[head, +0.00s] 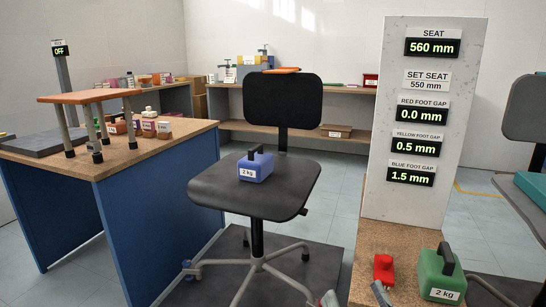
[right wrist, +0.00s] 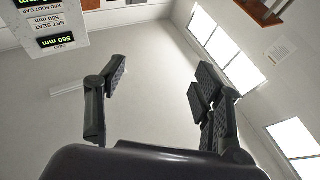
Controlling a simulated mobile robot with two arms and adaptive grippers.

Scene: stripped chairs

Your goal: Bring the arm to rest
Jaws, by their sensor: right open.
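My right gripper (right wrist: 158,98) is open and empty in the right wrist view, its two dark fingers wide apart against a pale wall. In the head view, only the tips of my right gripper (head: 354,297) seem to show at the bottom edge, left of and below a red object (head: 383,270). They appear apart from the green 2 kg weight (head: 441,275). My left gripper is not in view. A dark office chair (head: 220,196) stands ahead, with a blue 2 kg weight (head: 256,166) on its seat.
A brown board (head: 408,245) is at the lower right, below a display panel (head: 376,190). A blue-sided bench (head: 150,215) at left carries an orange-topped stool (head: 90,96). Another chair (head: 525,108) is at the right edge. Floor between bench and chair is partly clear.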

